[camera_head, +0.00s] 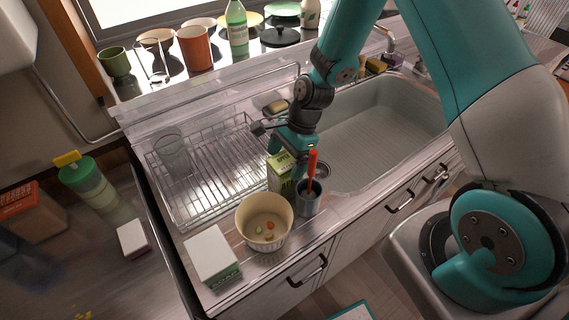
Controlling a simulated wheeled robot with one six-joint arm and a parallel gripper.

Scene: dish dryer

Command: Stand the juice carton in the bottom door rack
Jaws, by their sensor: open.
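A green-and-white carton (281,178), which looks like the juice carton, stands upright on the counter, just behind the cup and bowl. My gripper (287,152) is right at the carton's top, pointing down, with its jaws open. My gripper hides part of the carton's upper end, and I cannot tell whether the fingers touch it. No door rack can be made out in this view.
A grey cup (308,201) with a red-handled utensil stands close right of the carton. A cream bowl (263,224) and a white-and-green box (212,256) are in front. A wire dish rack (212,198) is left; the sink (375,125) is right.

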